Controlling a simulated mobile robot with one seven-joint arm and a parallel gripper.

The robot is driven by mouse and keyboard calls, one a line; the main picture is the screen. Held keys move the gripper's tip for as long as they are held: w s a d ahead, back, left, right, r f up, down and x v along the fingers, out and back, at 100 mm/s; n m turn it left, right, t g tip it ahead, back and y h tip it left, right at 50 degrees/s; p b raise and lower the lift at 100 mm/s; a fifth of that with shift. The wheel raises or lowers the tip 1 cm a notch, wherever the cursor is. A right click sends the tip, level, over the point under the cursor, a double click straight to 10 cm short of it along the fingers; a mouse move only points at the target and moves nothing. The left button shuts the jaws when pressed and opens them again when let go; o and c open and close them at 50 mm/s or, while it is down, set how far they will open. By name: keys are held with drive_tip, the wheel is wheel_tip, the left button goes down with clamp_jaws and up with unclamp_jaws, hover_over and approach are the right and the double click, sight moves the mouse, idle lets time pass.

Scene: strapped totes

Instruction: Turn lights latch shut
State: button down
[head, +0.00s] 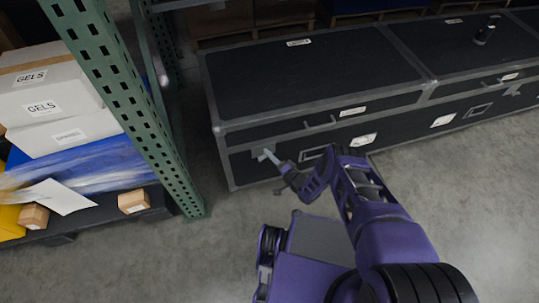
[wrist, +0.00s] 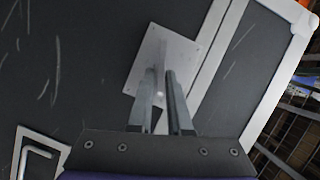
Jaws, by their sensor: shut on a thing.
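A black case with grey metal edging (head: 305,80) stands on the floor. A metal latch (head: 264,154) sits on its front face near the left end; its pale square plate (wrist: 165,58) fills the middle of the wrist view. My gripper (head: 279,165) reaches this front face, and in the wrist view its two fingers (wrist: 164,92) are close together over the plate, shut on the latch. The fingers hide most of the latch's turning part, so its angle is hard to tell. The labels on the case are too small to read.
A green perforated rack post (head: 135,105) stands left of the case. The rack holds boxes marked GELS (head: 45,108) and blue wrapped goods (head: 90,172). A second black case (head: 470,50) adjoins on the right with a dark cylinder (head: 486,30) on top.

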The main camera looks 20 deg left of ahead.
drive_tip(key=shift+w+m, duration=0.15)
drive_tip(key=shift+m, duration=0.15)
idle(0.4)
drive_tip(key=c, duration=1)
unclamp_jaws()
drive_tip(key=shift+o, duration=0.2)
drive_tip(key=shift+s, duration=0.2)
